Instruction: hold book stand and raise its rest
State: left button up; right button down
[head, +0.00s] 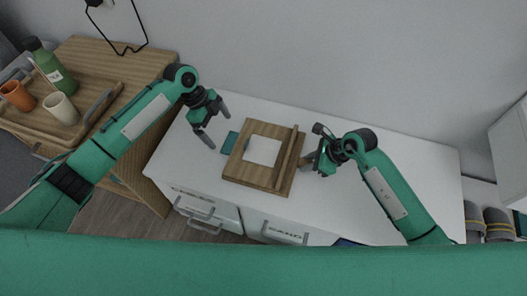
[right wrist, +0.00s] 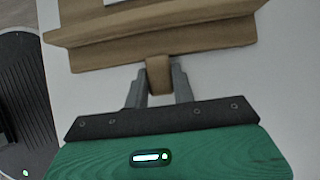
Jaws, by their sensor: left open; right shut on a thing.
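The wooden book stand (head: 236,165) lies on the white desk, a flat frame with a square opening in its middle. Its rest (head: 288,160) is a wooden bar along the right side of the frame. My right gripper (head: 308,161) is at the stand's right side. In the right wrist view, the fingers of my right gripper (right wrist: 159,82) are shut on a small wooden tab (right wrist: 159,75) at the edge of the stand (right wrist: 160,42). My left gripper (head: 216,126) is open and empty above the desk, left of the stand and apart from it.
The white desk (head: 400,172) is clear on the right. A wooden cabinet at the left bears a tray (head: 88,120) with a green bottle (head: 50,66) and two cups. Slippers (head: 498,224) sit at far right.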

aim_at(229, 142)
pick_arm(q)
jog(key=shift+x, duration=3.5)
jog(key=c, duration=0.9)
